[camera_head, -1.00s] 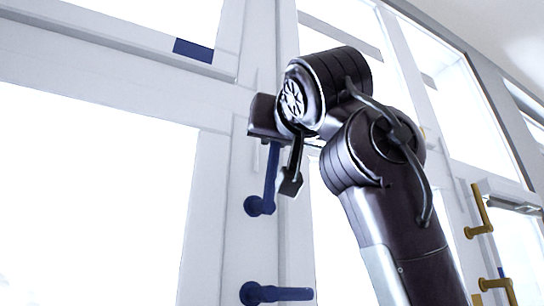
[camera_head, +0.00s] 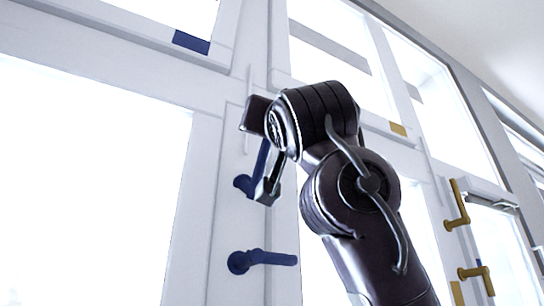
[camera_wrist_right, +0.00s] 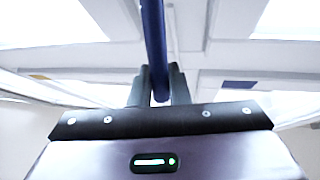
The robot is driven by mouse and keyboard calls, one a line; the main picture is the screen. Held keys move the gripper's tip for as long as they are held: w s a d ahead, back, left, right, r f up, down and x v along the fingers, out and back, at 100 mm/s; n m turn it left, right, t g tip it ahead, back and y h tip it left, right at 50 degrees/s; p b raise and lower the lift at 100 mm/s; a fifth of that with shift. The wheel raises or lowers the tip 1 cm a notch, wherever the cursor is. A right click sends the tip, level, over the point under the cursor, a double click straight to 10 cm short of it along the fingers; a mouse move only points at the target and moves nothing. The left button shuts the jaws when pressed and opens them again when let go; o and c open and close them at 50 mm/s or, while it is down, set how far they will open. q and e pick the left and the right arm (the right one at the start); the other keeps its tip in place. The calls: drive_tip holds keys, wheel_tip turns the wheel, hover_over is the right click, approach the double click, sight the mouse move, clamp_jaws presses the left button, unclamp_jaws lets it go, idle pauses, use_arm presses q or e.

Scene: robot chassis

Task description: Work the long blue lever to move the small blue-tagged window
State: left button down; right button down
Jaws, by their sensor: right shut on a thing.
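A long blue lever (camera_head: 262,158) rises from its round base on the white frame, leaning slightly right. Its upper end is hidden behind my right gripper. My right gripper (camera_wrist_right: 160,82) is shut on the lever, which shows as a blue bar (camera_wrist_right: 153,35) between the two fingers in the right wrist view. In the head view one dark finger (camera_head: 268,188) hangs just right of the lever. The small window's blue tag (camera_head: 191,42) is on the lower frame at upper left; the window appears only in part. My left gripper is not in view.
A second blue handle (camera_head: 262,259) points right below the lever. Yellow handles (camera_head: 458,204) and (camera_head: 475,273) are at the right, and a yellow tag (camera_head: 398,129) is on a frame behind my arm. Window frames surround the lever closely.

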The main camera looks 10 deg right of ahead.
drive_tip(key=c, duration=1.4)
unclamp_jaws()
drive_tip(key=shift+w, duration=0.2)
drive_tip(key=shift+c, duration=0.2)
drive_tip(key=shift+s+f, duration=0.1)
drive_tip(key=b+v, duration=0.4)
drive_tip(key=v, duration=0.3)
drive_tip(key=shift+s+f+b, duration=0.2)
drive_tip(key=shift+s+b, duration=0.05)
drive_tip(key=shift+b, duration=0.05)
